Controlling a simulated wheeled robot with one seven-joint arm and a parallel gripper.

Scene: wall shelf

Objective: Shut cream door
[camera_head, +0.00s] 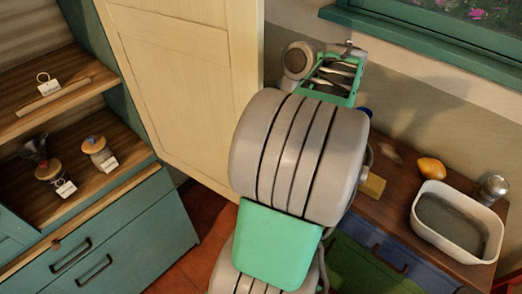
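The cream door (185,75) is a tall panelled door, standing open at the right side of the teal cabinet (130,225). It swings out from the cabinet's right edge, and the shelves beside it are exposed. My arm covers part of its lower right edge. The far end of my arm, with a green frame and grey parts that seem to be my gripper (333,76), is just right of the door's right edge. I cannot tell whether it touches the door. The fingertips cannot be made out, and no held thing is visible.
At right, a brown counter (385,205) carries a white basin (420,226), a yellow fruit (431,167) and a metal can (492,188). A teal window ledge (420,45) is above. Red floor shows below the door.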

